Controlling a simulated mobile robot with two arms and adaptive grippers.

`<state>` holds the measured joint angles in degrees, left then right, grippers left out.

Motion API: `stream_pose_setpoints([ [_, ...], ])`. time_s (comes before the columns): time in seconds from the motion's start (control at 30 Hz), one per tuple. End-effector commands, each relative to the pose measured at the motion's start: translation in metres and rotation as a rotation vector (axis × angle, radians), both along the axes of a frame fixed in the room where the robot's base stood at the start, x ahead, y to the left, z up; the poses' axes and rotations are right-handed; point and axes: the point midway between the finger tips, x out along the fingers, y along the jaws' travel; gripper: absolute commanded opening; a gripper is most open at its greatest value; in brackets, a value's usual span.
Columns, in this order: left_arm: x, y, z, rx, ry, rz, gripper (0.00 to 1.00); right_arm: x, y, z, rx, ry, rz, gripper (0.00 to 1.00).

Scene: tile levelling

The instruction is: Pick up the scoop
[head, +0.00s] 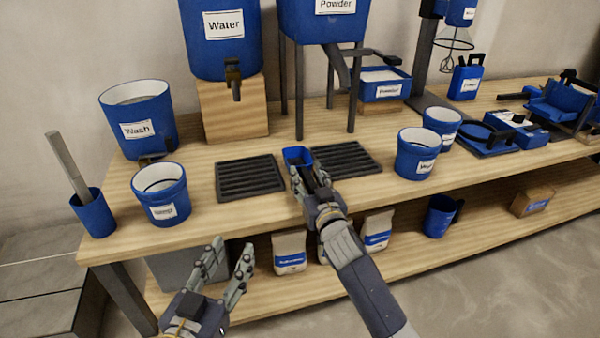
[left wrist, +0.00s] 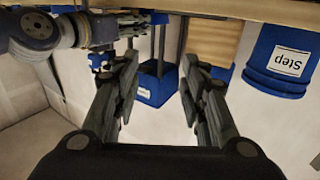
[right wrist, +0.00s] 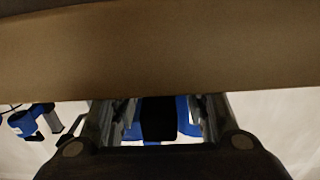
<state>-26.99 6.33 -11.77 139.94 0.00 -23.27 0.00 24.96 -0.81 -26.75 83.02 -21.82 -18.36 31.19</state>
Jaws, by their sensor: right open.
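A small blue scoop (head: 298,156) with an open top sits on the bench between two black slatted grates. My right gripper (head: 309,174) is open right at its near side, and its fingers hide part of the scoop. In the right wrist view, a black part with blue on both sides (right wrist: 158,118), seemingly the scoop and its handle, shows between the open fingers. I cannot tell whether they touch it. My left gripper (head: 232,250) is open and empty in front of the bench edge. Its spread fingers also show in the left wrist view (left wrist: 165,75).
The black grates (head: 250,178) (head: 345,160) flank the scoop. Blue buckets (head: 160,194) (head: 417,153) stand left and right. The Water tank (head: 219,42) and the Powder hopper's legs stand behind. A lower shelf holds bags (head: 289,254).

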Motion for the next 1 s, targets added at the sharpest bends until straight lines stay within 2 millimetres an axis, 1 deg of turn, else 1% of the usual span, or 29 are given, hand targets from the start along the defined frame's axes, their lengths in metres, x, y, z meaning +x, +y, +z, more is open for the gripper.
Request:
stream_pose_setpoints([
  [0.13, 0.0008, -0.0018, 0.0105, -0.014, -0.054, -0.003, 0.4, 0.0062, 0.0021, -0.0003, -0.001, 0.0, 0.0, 0.42],
  [0.37, 0.0008, -0.0019, 0.0129, -0.016, -0.062, -0.003, 0.4, 0.0068, 0.0022, 0.0001, 0.0, 0.0, 0.0, 0.42],
  [0.4, 0.0008, -0.0019, 0.0128, -0.016, -0.062, -0.003, 0.4, 0.0068, 0.0022, 0.0001, 0.0, 0.0, 0.0, 0.39],
  [0.57, 0.0008, -0.0019, 0.0127, -0.016, -0.061, -0.003, 0.4, 0.0068, 0.0022, 0.0001, 0.0, 0.0, 0.0, 0.03],
  [0.6, 0.0008, -0.0019, 0.0127, -0.016, -0.061, -0.003, 0.4, 0.0068, 0.0022, 0.0001, 0.0, 0.0, 0.0, 0.0],
  [1.0, 0.0008, -0.002, 0.0126, -0.015, -0.057, -0.004, 0.4, 0.0068, 0.002, 0.0016, 0.001, -0.002, 0.0, 0.0],
])
